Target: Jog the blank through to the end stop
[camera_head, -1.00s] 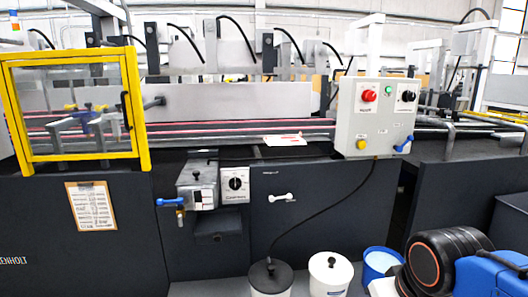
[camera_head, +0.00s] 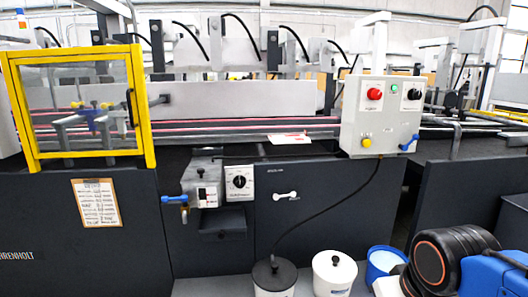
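A small pale flat piece with red marks, likely the blank (camera_head: 289,138), lies at the belts (camera_head: 230,137) left of the control box. The grey control box (camera_head: 380,115) has a red button (camera_head: 374,94), a small green button (camera_head: 394,87), a black knob (camera_head: 414,94) and a yellow button (camera_head: 366,142). A blue-handled lever (camera_head: 409,143) is at its lower right. I cannot make out the end stop. My arm shows at the lower right, black and blue; my gripper is not in view.
A yellow-framed clear guard (camera_head: 80,161) stands shut at the left. A blue-handled valve (camera_head: 176,199) and a dial box (camera_head: 239,182) project from the dark front panel. White tubs (camera_head: 334,272) and a blue bucket (camera_head: 385,262) stand low in front, beside my arm.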

